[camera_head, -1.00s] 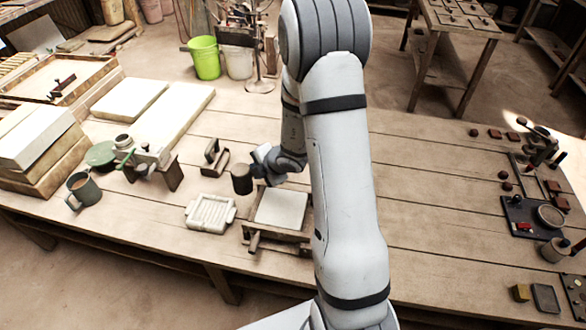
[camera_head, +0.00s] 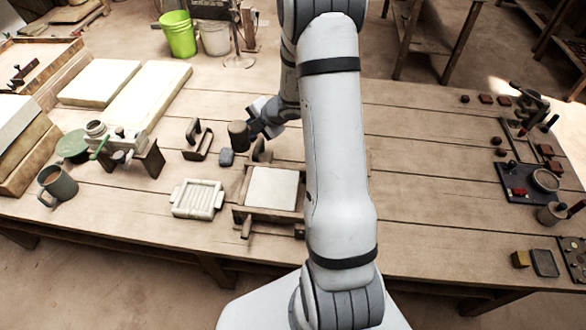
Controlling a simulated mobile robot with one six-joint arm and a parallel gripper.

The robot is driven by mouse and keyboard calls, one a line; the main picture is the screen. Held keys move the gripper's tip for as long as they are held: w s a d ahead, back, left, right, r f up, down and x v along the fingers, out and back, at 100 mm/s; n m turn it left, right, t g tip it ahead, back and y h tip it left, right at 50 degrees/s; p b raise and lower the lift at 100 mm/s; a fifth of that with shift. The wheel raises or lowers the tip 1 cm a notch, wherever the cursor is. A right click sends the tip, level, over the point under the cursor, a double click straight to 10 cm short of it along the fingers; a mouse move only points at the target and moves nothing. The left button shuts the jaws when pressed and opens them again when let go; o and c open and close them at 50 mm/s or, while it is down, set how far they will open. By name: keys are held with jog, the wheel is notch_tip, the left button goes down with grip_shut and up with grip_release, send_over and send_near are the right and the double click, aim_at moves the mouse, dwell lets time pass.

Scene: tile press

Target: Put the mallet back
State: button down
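The mallet has a dark brown, barrel-shaped head (camera_head: 238,136). My gripper (camera_head: 262,122) is at the handle side of the head and appears shut on the mallet. The fingers and most of the handle are hidden. The head shows beyond the table's middle, above and behind a wooden press frame (camera_head: 240,214) that bears a pale square tile (camera_head: 272,188). A wooden bracket-like rest (camera_head: 198,142) stands on the table left of the mallet head. I cannot tell whether the mallet touches anything below.
A small blue-grey block (camera_head: 226,157) lies just below the mallet head. A white ribbed mould (camera_head: 198,198) lies left of the press. A grey mug (camera_head: 58,186) and a wooden stand (camera_head: 148,160) are further left. Bare planks (camera_head: 430,170) lie right of my arm.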

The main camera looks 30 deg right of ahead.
jog(key=s+d+f+n+y+b, duration=0.1)
jog(key=d+f+b, duration=0.2)
jog(key=d, duration=0.5)
jog(key=d+f+n+b, duration=0.1)
jog(key=d+f+b, duration=0.2)
jog(key=d, duration=0.5)
notch_tip(320, 180, down, 5)
jog(key=shift+b, duration=0.45)
jog(key=shift+f, duration=2.15)
jog(key=shift+f, duration=0.1)
jog(key=c, duration=1.5)
grip_release()
jog(key=shift+c, duration=0.2)
